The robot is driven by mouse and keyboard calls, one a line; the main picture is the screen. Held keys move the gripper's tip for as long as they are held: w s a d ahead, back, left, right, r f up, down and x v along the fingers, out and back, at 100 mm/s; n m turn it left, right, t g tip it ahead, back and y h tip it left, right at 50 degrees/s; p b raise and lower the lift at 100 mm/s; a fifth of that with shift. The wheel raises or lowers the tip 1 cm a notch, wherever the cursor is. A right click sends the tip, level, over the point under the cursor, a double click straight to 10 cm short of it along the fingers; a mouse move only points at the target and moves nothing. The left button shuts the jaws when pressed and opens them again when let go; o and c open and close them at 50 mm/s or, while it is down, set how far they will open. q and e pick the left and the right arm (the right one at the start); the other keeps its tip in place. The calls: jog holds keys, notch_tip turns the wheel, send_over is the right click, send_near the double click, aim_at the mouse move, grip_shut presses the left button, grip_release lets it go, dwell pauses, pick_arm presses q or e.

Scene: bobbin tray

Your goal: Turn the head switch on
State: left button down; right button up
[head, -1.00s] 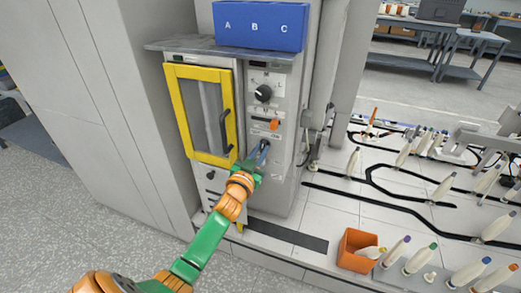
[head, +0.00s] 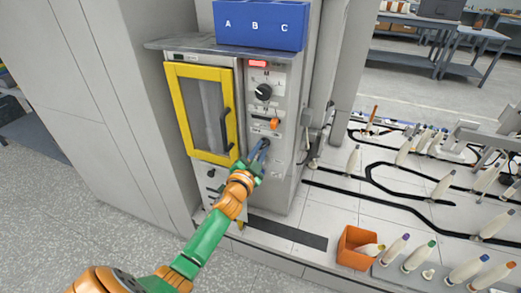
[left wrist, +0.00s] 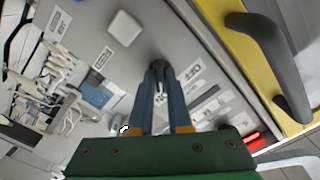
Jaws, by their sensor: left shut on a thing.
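My left gripper (head: 264,147) reaches the lower part of the grey control panel (head: 284,165) in the head view. It is shut on a small dark switch (left wrist: 157,62), which shows between the blue fingertips in the left wrist view. The fingers hide part of this switch, and a label reading OFF lies close to its right there. A red lamp (head: 258,64) is lit at the top of the panel; it also glows in the left wrist view (left wrist: 251,136). My right gripper is out of view.
A black dial (head: 263,92) and an orange knob (head: 274,124) sit above my gripper. A yellow-framed door (head: 177,110) with a dark handle is just left. A blue ABC box (head: 262,27) stands on top. An orange bin (head: 352,258) and several bobbins stand at right.

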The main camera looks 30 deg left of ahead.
pick_arm(q)
jog(key=shift+f, duration=0.1)
jog(key=c, duration=0.9)
grip_release()
jog(key=shift+o, duration=0.2)
jog(key=v, duration=0.7)
